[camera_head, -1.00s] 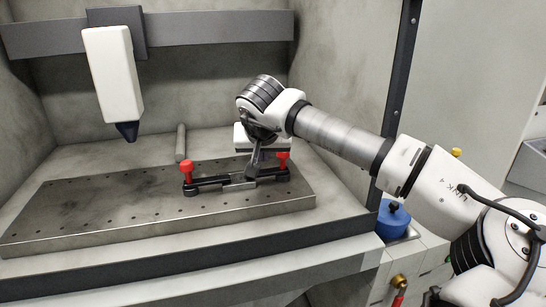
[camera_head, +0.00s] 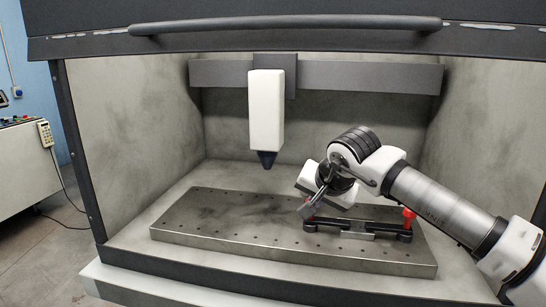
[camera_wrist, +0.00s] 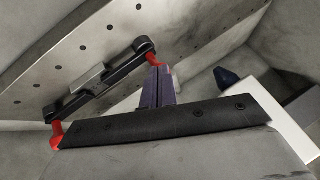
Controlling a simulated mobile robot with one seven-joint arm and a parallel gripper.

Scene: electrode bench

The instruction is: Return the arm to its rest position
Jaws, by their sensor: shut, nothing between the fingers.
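My arm reaches in from the right of the head view into the open cabinet. My gripper (camera_head: 308,211) hangs tilted just over the left end of the black clamp fixture (camera_head: 355,230). In the wrist view my gripper's fingers (camera_wrist: 158,86) are together with nothing between them. The clamp fixture also shows in the wrist view (camera_wrist: 98,78), with red knobs at its ends. I cannot tell whether my fingers touch the fixture.
The fixture lies on a perforated metal plate (camera_head: 200,222). A white spindle head (camera_head: 266,112) with a dark tip hangs from a grey rail (camera_head: 370,77), left of my wrist. Cabinet walls stand on both sides, and a dark handle bar (camera_head: 285,26) crosses above. The plate's left half is clear.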

